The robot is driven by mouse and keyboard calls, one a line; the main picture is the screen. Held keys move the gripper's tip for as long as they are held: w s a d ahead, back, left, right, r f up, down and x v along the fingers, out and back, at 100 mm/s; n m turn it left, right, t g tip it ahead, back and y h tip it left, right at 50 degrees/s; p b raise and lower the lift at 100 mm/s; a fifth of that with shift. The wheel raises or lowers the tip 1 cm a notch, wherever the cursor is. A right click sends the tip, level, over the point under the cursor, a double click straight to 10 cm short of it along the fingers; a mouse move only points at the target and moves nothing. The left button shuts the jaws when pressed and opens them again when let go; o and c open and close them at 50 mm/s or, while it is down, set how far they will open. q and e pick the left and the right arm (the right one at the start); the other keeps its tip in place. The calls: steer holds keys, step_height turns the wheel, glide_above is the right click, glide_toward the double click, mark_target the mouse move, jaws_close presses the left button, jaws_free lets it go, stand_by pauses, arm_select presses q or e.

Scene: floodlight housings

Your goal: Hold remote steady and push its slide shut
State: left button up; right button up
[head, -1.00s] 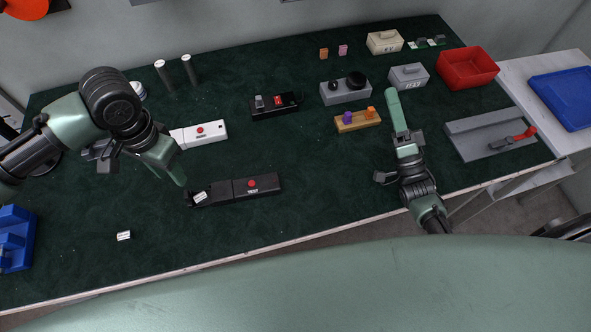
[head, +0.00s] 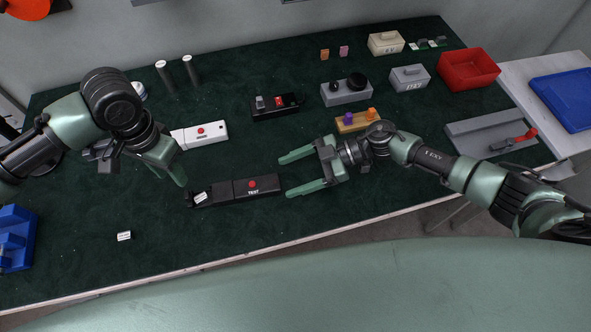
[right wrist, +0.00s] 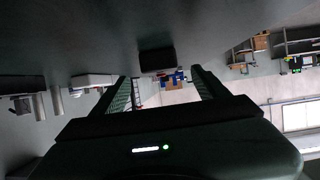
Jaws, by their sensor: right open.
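A black remote (head: 258,186) with a red button and the word TEST lies on the dark green mat. Its lower left part (head: 213,195) bears a white label. A white remote (head: 206,132) with a red button lies farther back, partly hidden by my left arm. My left gripper (head: 178,176) is just up and left of the black remote's left end; I cannot tell its opening. My right gripper (head: 286,174) is open and empty, its fingers pointing left at the black remote's right end. The right wrist view shows a dark block, likely the remote's end (right wrist: 157,60), between the fingers.
Behind are a black switch box (head: 275,106), a grey box with knobs (head: 346,92) and a wooden block with pegs (head: 350,123). A red bin (head: 468,68) stands at right. A small white label (head: 124,236) lies front left. The mat before the remote is clear.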

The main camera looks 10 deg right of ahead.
mark_target(274, 182)
steer(key=x, duration=0.7)
steer(key=shift+a, duration=0.15)
steer(key=c, duration=0.3)
stand_by(0.4)
steer(key=c, duration=1.3)
